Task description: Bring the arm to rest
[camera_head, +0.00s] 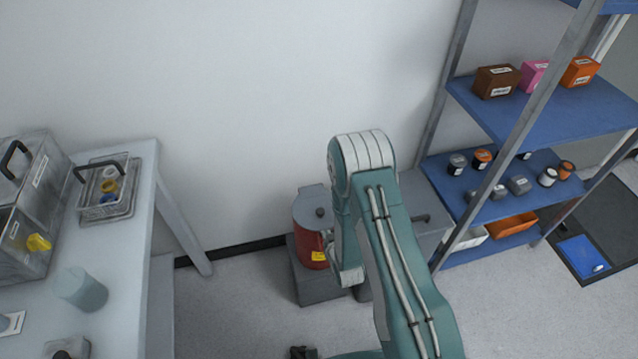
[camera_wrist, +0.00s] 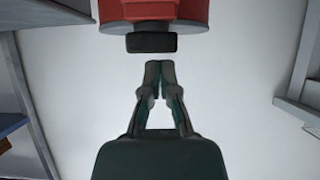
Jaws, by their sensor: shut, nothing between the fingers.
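My arm (camera_head: 395,265) rises from the bottom edge of the head view. It bends at a white-capped elbow (camera_head: 362,150) in front of the wall, and its forearm folds back down. In the wrist view my gripper (camera_wrist: 160,65) is shut, its two dark fingers meeting at the tips with nothing between them. The tips are seen against the plain wall. In the head view my gripper cannot be made out clearly; a small dark part shows at the bottom edge.
A red canister (camera_head: 309,249) stands on a grey block (camera_head: 318,288) behind my forearm. A white table (camera_head: 130,265) is at left, with a metal case (camera_head: 30,205) and a tray (camera_head: 126,208). A blue shelf (camera_head: 560,118) with boxes is at right. Floor between is partly clear.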

